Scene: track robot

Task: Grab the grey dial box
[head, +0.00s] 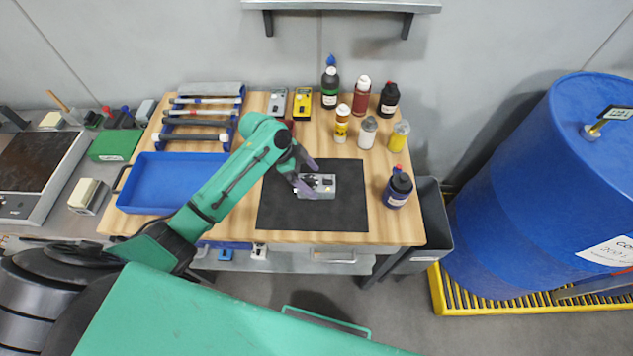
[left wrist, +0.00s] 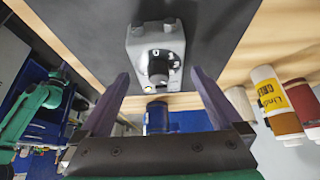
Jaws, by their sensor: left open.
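The grey dial box (head: 322,187) lies on a black mat (head: 312,218) on the wooden workbench. My left gripper (head: 304,180) is at the left end of the box in the head view. In the left wrist view my left gripper (left wrist: 160,88) is open, its two purple-grey fingers apart, with the near end of the box between or just beyond their tips. I cannot tell whether they touch it. My right gripper is not in view.
A blue tray (head: 170,208) and a rack of tools (head: 195,137) are on the left of the bench. Several bottles stand behind and right, including a dark blue one (head: 397,190) beside the mat. A blue drum (head: 540,170) stands right. The mat's front is clear.

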